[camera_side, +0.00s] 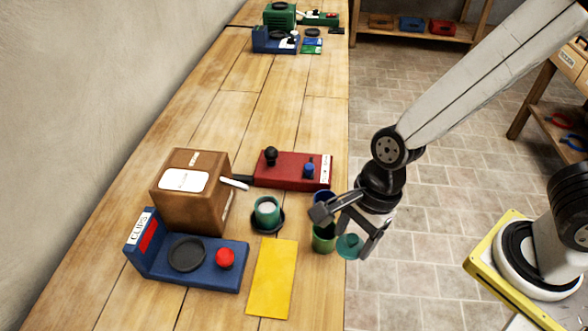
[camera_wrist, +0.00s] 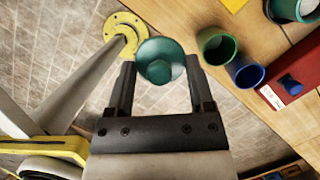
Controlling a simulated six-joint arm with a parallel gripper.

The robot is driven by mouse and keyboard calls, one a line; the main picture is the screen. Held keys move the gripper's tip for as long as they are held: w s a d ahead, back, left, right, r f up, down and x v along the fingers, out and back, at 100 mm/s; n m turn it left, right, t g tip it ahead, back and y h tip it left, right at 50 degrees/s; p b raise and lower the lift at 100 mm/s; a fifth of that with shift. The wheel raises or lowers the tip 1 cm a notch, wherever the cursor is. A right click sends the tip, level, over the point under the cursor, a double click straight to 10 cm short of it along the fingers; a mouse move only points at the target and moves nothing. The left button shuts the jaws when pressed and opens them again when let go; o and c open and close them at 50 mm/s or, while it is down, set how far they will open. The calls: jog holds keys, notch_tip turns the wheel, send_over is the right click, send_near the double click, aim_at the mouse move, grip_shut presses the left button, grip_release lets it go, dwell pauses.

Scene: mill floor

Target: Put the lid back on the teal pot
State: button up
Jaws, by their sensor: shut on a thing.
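My gripper (camera_side: 347,233) is shut on the teal lid (camera_side: 349,246), a small round piece. In the wrist view the lid (camera_wrist: 160,60) sits between the two fingertips (camera_wrist: 160,68). The lid is held in the air by the bench's right edge, with floor behind it in the wrist view. The teal pot (camera_side: 267,212) stands upright and open on a dark saucer, left of my gripper, with something pale inside. It also shows, partly cut off, at the top right of the wrist view (camera_wrist: 284,10).
A green cup (camera_side: 323,240) and a blue cup (camera_side: 322,198) stand between my gripper and the pot. A brown box (camera_side: 190,205), a red block (camera_side: 290,168), a blue CLIPS stand (camera_side: 215,270) and a yellow sheet (camera_side: 272,280) surround the pot.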

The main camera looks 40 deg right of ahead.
jog(key=shift+w, duration=0.15)
jog(key=shift+w+a, duration=0.3)
jog(key=shift+w, duration=0.35)
jog(key=w+a, duration=0.2)
jog(key=w, duration=1.7)
jog(key=shift+w+a+f, duration=0.15)
jog(key=shift+a, duration=0.2)
jog(key=shift+f, duration=0.2)
jog(key=shift+f, duration=3)
jog(key=shift+f, duration=0.15)
jog(key=o, duration=1.2)
